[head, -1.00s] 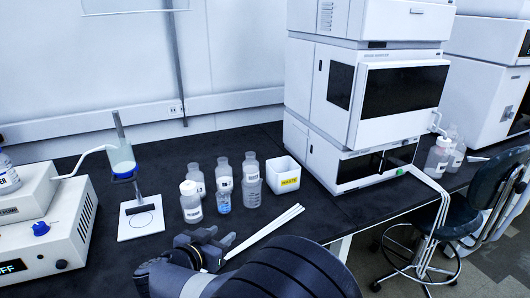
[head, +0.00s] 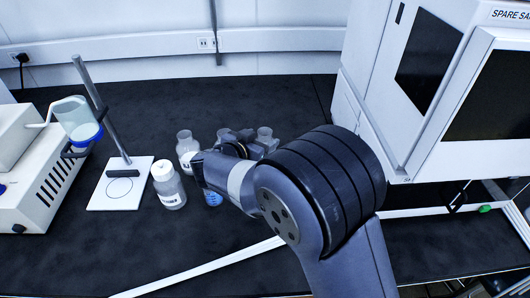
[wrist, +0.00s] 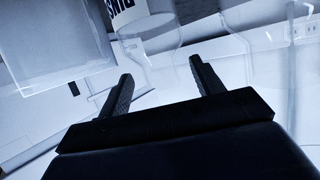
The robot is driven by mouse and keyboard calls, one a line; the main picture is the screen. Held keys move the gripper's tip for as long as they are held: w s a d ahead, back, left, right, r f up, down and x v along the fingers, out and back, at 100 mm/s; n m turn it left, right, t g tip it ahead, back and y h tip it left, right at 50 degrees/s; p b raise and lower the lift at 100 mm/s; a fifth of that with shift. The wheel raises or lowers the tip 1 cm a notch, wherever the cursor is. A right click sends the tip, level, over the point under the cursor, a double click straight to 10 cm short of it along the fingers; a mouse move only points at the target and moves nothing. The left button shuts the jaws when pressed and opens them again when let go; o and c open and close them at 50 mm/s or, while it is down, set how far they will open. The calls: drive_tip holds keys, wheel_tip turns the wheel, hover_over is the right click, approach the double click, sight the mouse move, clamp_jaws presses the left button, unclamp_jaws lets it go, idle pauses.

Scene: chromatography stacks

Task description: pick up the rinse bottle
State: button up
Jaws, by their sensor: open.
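The rinse bottle (wrist: 130,14) is a clear bottle with a white label whose dark letters partly show, at the top of the wrist view. My gripper (wrist: 161,70) is open, with its two fingers apart and nothing visibly held between them. The bottle stands beyond the fingertips, and I cannot tell the exact gap. In the head view my gripper (head: 248,142) is low among the bottles, and my arm covers part of them. I cannot tell which bottle there is the rinse bottle.
A white-capped bottle (head: 168,186) and another clear bottle (head: 185,145) stand left of my gripper. A blue-marked bottle (head: 212,197) is partly hidden. A square translucent container (wrist: 60,50) is close at left in the wrist view. A stand with a white base (head: 105,200) is further left.

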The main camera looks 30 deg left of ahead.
drive_tip(key=x, duration=0.4)
drive_tip(key=shift+w, duration=0.35)
drive_tip(key=shift+c, duration=0.4)
drive_tip(key=shift+s+f, duration=0.1)
drive_tip(key=shift+f, duration=0.05)
clamp_jaws()
